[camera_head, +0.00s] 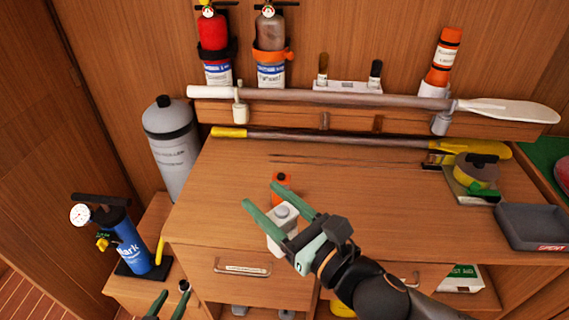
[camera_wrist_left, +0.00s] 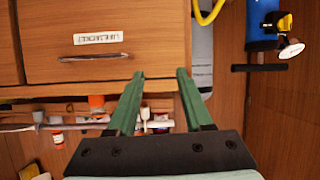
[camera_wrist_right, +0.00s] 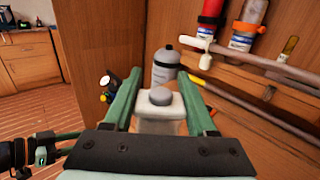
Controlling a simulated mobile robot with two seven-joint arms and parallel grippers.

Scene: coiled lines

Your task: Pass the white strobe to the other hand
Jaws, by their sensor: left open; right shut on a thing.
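The white strobe (camera_head: 274,240) is a small white block with a round grey top. My right gripper (camera_head: 262,196) is shut on it and holds it in front of the wooden counter; in the right wrist view the strobe (camera_wrist_right: 160,122) sits between the green fingers. My left gripper (camera_head: 171,294) is low at the bottom edge of the head view, left of and below the strobe, apart from it. In the left wrist view its fingers (camera_wrist_left: 160,76) are open with nothing between them. The strobe is not clearly seen there.
The counter (camera_head: 230,190) carries a small orange item (camera_head: 281,182) behind the strobe, and a grey tray (camera_head: 535,227) at right. A blue pump (camera_head: 137,243) stands at left beside a grey cylinder (camera_head: 172,150). A drawer front (camera_wrist_left: 100,35) is close to my left gripper.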

